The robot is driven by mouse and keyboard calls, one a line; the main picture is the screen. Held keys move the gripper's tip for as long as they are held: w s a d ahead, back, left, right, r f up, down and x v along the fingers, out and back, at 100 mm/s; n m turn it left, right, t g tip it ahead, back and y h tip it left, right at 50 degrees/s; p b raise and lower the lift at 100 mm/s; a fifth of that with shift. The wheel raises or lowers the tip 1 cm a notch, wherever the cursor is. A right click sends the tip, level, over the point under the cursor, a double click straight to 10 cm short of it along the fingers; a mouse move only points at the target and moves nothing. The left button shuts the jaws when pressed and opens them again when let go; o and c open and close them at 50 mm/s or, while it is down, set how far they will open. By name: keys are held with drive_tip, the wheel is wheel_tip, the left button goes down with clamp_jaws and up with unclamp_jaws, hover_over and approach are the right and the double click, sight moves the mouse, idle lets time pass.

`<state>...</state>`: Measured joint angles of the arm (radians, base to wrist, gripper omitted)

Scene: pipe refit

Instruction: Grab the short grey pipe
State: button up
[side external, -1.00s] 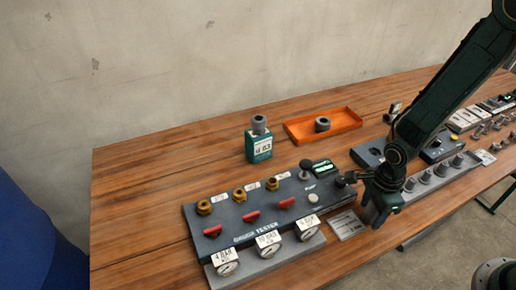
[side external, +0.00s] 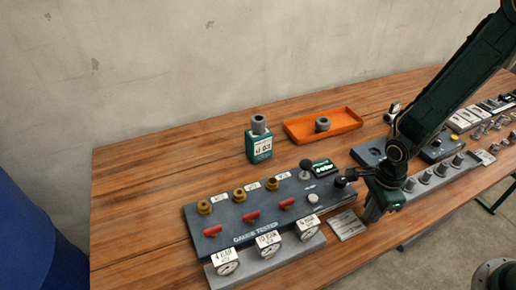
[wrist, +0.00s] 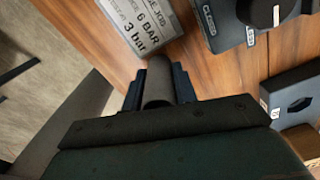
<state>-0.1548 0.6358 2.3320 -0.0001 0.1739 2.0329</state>
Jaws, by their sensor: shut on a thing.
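A short grey pipe (wrist: 158,84) sits between the two dark fingers of my gripper (wrist: 158,78) in the wrist view. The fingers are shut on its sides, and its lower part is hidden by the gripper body. In the side external view my gripper (side external: 371,214) points down near the front edge of the table, right of the gauge tester. The pipe cannot be made out clearly between the fingers there.
The gauge tester (side external: 230,225) with brass fittings, red levers and dials stands left of my gripper. A printed card (side external: 347,225) lies close by. Several grey fittings (side external: 441,169) stand in a row at right. An orange tray (side external: 345,121) and green box (side external: 259,147) stand behind.

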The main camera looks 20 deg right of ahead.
wheel_tip(320, 180, up, 19)
idle(0.8)
drive_tip(key=shift+w+a+r, duration=0.1)
idle(0.5)
